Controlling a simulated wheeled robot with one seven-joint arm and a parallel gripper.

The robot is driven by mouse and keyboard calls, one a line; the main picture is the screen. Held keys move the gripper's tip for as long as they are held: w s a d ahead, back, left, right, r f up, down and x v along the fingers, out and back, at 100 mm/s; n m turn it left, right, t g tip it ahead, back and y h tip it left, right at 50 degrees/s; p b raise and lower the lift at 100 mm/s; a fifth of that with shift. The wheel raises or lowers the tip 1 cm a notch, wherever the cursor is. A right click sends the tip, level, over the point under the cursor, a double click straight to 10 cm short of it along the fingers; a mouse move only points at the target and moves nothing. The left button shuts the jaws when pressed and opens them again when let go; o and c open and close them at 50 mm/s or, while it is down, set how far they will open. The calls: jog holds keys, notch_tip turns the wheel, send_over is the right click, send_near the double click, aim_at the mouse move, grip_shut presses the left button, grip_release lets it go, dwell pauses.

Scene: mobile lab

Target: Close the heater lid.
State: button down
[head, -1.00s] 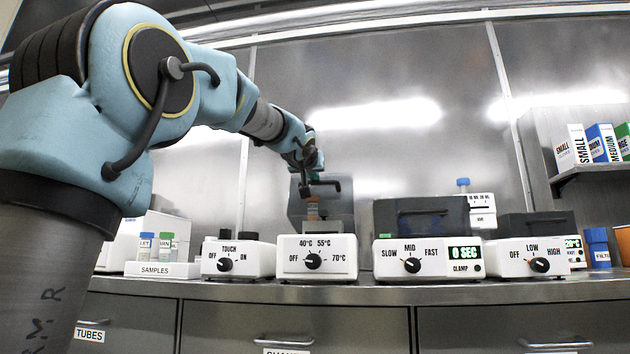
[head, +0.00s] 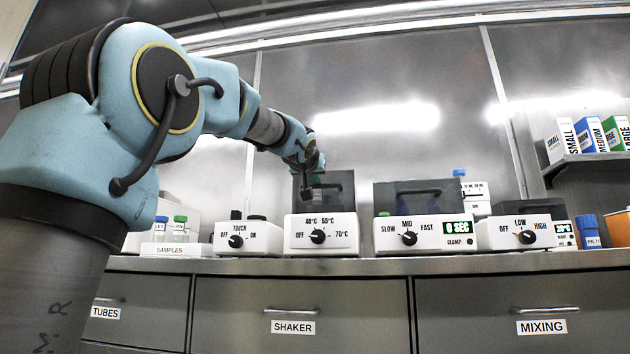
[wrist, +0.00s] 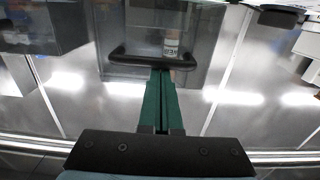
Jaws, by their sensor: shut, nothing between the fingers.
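The heater (head: 290,236) is the white unit with a temperature dial, on the bench in the head view. Its smoky clear lid (head: 345,200) appears down over the base, but I cannot tell whether it is fully seated. My gripper (head: 318,180) is at the lid's front, by its dark handle. In the wrist view the green fingers (wrist: 161,75) are shut, with nothing between them. Their tips are at the dark lid handle (wrist: 125,57); whether they touch it is unclear. A labelled tube (wrist: 171,45) shows through the lid (wrist: 200,40).
The shaker (head: 425,236) with a dark clear lid stands just right of the heater. A touch mixer (head: 248,240) and sample rack (head: 165,250) stand to the left. Another dial unit (head: 515,235) is farther right. A shelf (head: 590,158) holds boxes. A steel wall is behind.

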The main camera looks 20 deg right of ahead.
jog(key=shift+w+d+f, duration=0.1)
jog(key=shift+w+f, duration=0.05)
jog(key=shift+f, duration=0.4)
jog(key=shift+w+d+f, duration=0.1)
jog(key=shift+f, duration=0.4)
notch_tip(320, 180, up, 6)
jog(key=p, duration=0.5)
jog(key=s+a+f+b, duration=0.4)
jog(key=s+b, duration=0.1)
jog(key=s, duration=0.2)
jog(key=shift+s+a+f, duration=0.2)
jog(key=shift+s+f, duration=0.1)
